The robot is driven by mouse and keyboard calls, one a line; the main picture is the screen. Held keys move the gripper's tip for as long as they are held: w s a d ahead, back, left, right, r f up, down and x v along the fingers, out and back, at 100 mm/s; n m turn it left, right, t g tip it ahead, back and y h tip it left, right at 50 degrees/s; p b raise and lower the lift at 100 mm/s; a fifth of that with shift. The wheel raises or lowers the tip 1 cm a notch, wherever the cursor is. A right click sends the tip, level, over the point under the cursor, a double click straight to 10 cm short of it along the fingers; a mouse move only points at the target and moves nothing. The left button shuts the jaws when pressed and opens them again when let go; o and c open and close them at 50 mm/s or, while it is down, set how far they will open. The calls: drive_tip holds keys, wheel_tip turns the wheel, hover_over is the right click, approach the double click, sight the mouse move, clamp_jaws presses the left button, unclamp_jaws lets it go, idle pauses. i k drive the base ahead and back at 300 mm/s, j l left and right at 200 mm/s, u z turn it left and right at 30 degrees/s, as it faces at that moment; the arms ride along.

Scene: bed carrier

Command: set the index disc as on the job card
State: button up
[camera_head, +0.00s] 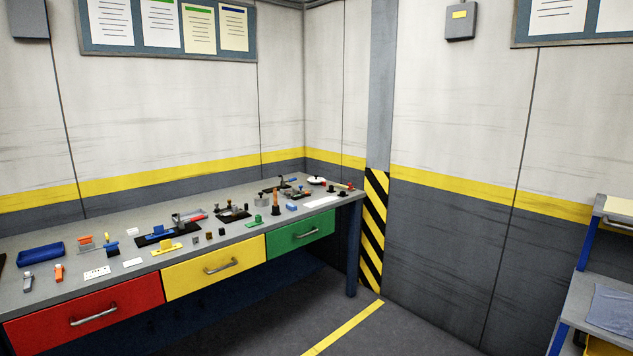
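A grey workbench (47,293) along the left wall carries many small fixtures and parts. I cannot tell for sure which of them is the index disc. A small round white piece with a dark top (316,181) sits near the bench's far right end. A white card with dark dots (97,273) lies near the front edge at the left, and a plain white card (133,262) lies beside it. I cannot tell whether either is the job card. My gripper is not in view.
The bench front has a red drawer (93,314), a yellow drawer (215,268) and a green drawer (301,234), all shut. A blue tray (41,253) sits at the left. A striped post (374,230) stands past the bench. Dark floor (400,335) lies open before a shelf rack at right.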

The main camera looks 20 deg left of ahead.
sight(315, 179)
drive_tip(key=u, duration=0.25)
drive_tip(key=i+j+u, duration=0.2)
drive_tip(key=j+u, duration=0.15)
drive_tip(key=i+j+u, duration=0.2)
drive_tip(key=j+u, duration=0.15)
drive_tip(key=i+j+u, duration=0.25)
drive_tip(key=i+j, duration=1.35)
drive_tip(key=i+l+z, duration=0.15)
drive_tip(key=i+l, duration=0.15)
drive_tip(key=l, duration=0.45)
drive_tip(key=i+l+z, duration=0.15)
drive_tip(key=i+l, duration=0.2)
drive_tip(key=l, duration=0.35)
drive_tip(key=i+l+z, duration=0.15)
drive_tip(key=i+l, duration=0.25)
drive_tip(key=l, duration=0.3)
drive_tip(key=i+l+z, duration=0.1)
drive_tip(key=i+l, duration=0.3)
drive_tip(key=l, duration=0.25)
drive_tip(key=i+l+z, duration=0.15)
drive_tip(key=i+l, duration=0.3)
drive_tip(key=l, duration=0.1)
